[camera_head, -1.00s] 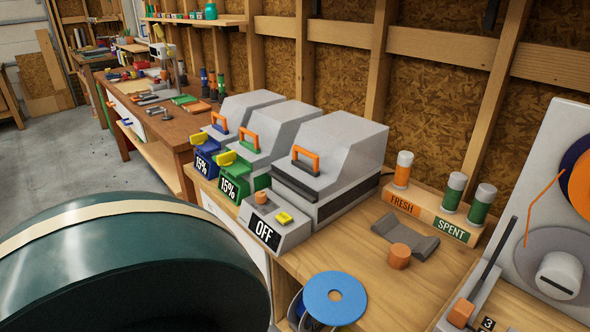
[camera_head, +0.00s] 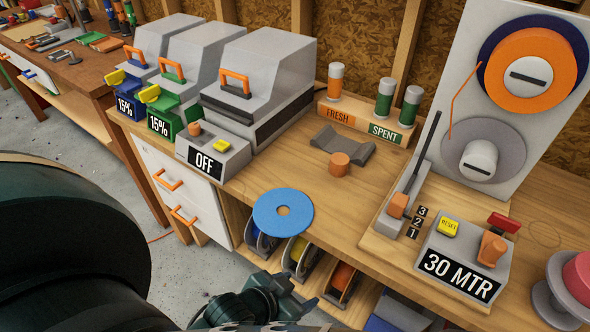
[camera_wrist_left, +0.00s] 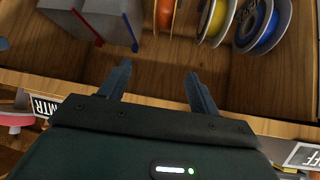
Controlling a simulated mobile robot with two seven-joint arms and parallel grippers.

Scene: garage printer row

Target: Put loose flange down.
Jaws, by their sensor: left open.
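The loose flange (camera_head: 283,212) is a flat blue disc with a round centre hole. It lies on the wooden bench top by the front edge, right of the OFF box, with its near rim at or slightly over the edge. My left gripper (camera_head: 298,293) is low in front of the bench, below and apart from the flange. Its two fingers (camera_wrist_left: 160,85) are spread with nothing between them in the left wrist view, where the flange does not show. My right gripper is not in view.
Below the bench top, a shelf holds several spools, including an orange-red one (camera_head: 343,276) and a yellow one (camera_wrist_left: 213,20). The OFF box (camera_head: 212,153), a grey cradle (camera_head: 342,146) and the 30 MTR box (camera_head: 463,262) stand on the bench. Bare wood lies right of the flange.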

